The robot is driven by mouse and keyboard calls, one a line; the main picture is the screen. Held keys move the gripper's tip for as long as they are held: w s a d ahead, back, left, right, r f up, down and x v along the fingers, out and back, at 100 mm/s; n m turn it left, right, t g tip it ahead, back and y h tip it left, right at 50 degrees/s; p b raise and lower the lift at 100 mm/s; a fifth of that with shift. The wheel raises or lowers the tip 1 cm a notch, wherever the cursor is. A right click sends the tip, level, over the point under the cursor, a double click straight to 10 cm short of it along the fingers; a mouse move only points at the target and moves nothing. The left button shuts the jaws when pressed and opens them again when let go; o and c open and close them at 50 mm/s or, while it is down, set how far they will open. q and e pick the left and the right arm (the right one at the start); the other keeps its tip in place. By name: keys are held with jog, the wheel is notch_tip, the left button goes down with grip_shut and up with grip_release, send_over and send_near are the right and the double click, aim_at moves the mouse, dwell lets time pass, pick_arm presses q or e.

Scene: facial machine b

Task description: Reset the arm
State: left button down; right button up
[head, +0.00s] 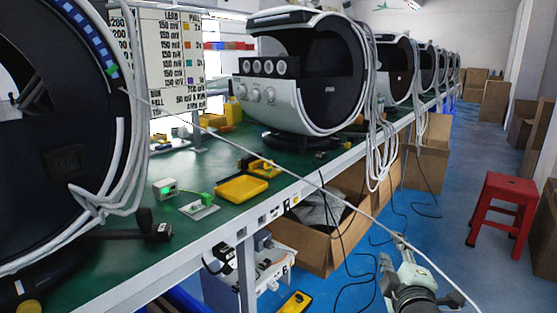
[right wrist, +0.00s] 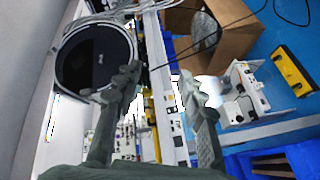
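My right gripper (head: 400,255) is at the lower right of the head view, over the blue floor in front of the bench. In the right wrist view its two fingers (right wrist: 158,85) stand apart with nothing held between them, so it is open. A thin pale cable (head: 285,173) runs from the near left machine (head: 75,150) across the bench to my right arm. I cannot tell whether the gripper touches it. My left gripper is in neither view.
The green bench (head: 120,262) carries a row of machines, a yellow tray (head: 241,189) and small devices. Cables hang off its edge. Below are an open cardboard box (head: 318,245) and a white unit (head: 270,268). A red stool (head: 505,205) stands right; blue floor lies between.

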jog(key=s+d+f+m+g, duration=0.1)
jog(key=s+f+m+g, duration=0.3)
jog(key=f, duration=0.5)
jog(key=s+d+f+m+g, duration=0.1)
jog(key=s+d+f+g, duration=0.1)
jog(key=s+f, duration=0.55)
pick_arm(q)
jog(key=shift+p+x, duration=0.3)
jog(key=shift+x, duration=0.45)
pick_arm(e)
jog(key=s+f+m+g+y, duration=0.1)
jog(key=s+f+m+g, duration=0.5)
jog(key=s+f, duration=1)
jog(key=shift+s+a+f+g, duration=0.15)
jog(key=shift+s+f+g, duration=0.15)
jog(key=shift+s+g, duration=0.6)
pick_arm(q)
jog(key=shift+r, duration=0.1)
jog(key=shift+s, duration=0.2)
pick_arm(e)
jog(key=shift+c, duration=0.7)
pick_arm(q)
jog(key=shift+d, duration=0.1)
